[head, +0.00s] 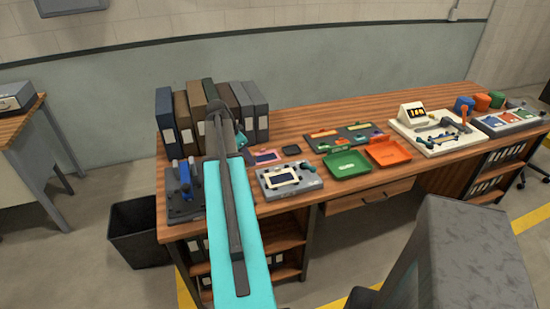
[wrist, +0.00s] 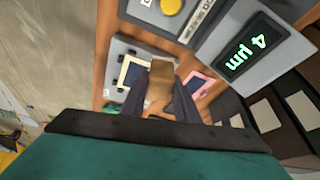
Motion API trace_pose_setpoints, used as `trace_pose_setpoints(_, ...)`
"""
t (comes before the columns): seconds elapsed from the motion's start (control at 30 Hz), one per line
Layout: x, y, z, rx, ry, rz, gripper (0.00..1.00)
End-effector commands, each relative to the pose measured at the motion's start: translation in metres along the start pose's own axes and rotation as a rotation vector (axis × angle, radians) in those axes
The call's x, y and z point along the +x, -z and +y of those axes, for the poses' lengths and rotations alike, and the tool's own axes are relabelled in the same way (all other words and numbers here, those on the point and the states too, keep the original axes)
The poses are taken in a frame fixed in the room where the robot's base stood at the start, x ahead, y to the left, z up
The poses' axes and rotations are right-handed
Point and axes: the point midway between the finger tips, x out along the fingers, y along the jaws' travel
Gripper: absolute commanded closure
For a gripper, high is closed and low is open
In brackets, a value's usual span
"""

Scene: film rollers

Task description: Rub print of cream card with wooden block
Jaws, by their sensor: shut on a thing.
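My gripper (wrist: 160,88) is shut on a wooden block (wrist: 160,72), a brown piece held between its dark fingers in the wrist view. The cream card (head: 283,177), with a dark square print, lies on a grey flat device near the front edge of the desk. I cannot tell whether the block touches anything.
A pink-framed card (head: 266,156) and small dark pad (head: 291,150) lie behind the grey device. A green tray (head: 346,164) and orange tray (head: 388,152) stand to its right. Upright binders (head: 166,120) line the back left. In the wrist view, a lit display (wrist: 248,45) is close by.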

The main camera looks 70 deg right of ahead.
Motion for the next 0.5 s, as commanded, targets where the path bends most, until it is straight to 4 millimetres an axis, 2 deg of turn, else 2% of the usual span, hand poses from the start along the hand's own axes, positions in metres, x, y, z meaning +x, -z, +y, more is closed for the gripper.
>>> trace_pose_setpoints(0.03, 0.009, 0.017, 0.009, 0.048, -0.021, 0.0, 0.9)
trace_pose_setpoints(0.2, 0.032, 0.054, 0.035, 0.176, -0.075, 0.001, 0.9)
trace_pose_setpoints(0.33, 0.043, 0.071, 0.049, 0.237, -0.1, 0.0, 0.9)
trace_pose_setpoints(0.5, 0.048, 0.078, 0.056, 0.267, -0.111, 0.001, 0.9)
